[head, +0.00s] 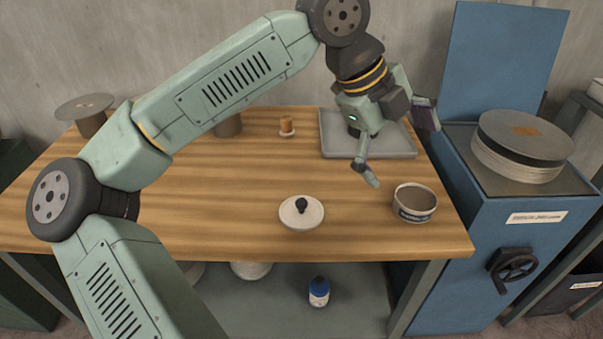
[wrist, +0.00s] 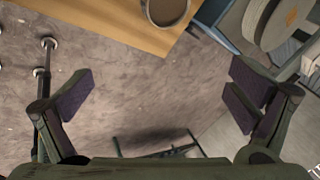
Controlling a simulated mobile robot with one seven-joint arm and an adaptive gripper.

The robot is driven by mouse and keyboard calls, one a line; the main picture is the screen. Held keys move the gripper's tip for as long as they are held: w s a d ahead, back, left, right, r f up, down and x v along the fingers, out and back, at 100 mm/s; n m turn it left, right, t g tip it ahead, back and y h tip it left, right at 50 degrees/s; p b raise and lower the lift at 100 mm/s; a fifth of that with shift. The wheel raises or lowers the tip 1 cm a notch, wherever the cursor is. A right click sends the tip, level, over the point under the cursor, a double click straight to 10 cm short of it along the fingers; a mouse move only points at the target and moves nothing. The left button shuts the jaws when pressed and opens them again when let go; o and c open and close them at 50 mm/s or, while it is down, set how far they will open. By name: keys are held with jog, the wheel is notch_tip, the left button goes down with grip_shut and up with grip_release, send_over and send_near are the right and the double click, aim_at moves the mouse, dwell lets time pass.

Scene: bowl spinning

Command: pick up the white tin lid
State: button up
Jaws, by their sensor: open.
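The white tin lid (head: 300,215) is round with a dark knob on top. It lies flat on the wooden table near the front edge in the head view, and it is not visible in the wrist view. An open tin (head: 414,203) with a label stands to its right, and the tin also shows at the top of the wrist view (wrist: 167,10). My gripper (head: 398,146) is up in the air over the right part of the table, above and to the right of the lid. Its fingers are spread wide in the wrist view (wrist: 160,98), with nothing between them.
A grey tray (head: 395,145) lies at the table's back right. A blue cabinet (head: 525,240) carrying stacked discs (head: 521,145) adjoins the table's right end. The wooden table (head: 215,185) is clear around the lid.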

jog(key=w+a+f+n+y, duration=0.3)
jog(key=a+f+y, duration=0.1)
jog(key=a, duration=0.2)
jog(key=n+y, duration=0.3)
jog(key=n, duration=0.1)
send_near(302, 202)
jog(key=shift+y, duration=0.3)
jog(key=f, duration=0.4)
jog(key=shift+w+d+f+p, duration=0.2)
jog(key=shift+w+f+p, duration=0.1)
jog(key=shift+f+p, duration=0.1)
jog(key=f+p, duration=0.1)
jog(key=f, duration=0.1)
jog(key=a+f+p, duration=0.1)
jog(key=f, duration=0.1)
jog(key=shift+a+f, duration=0.1)
jog(key=shift+f, duration=0.75)
jog(key=shift+c, duration=0.6)
jog(key=c, duration=0.9)
jog(key=shift+s, duration=0.1)
jog(key=c, duration=0.5)
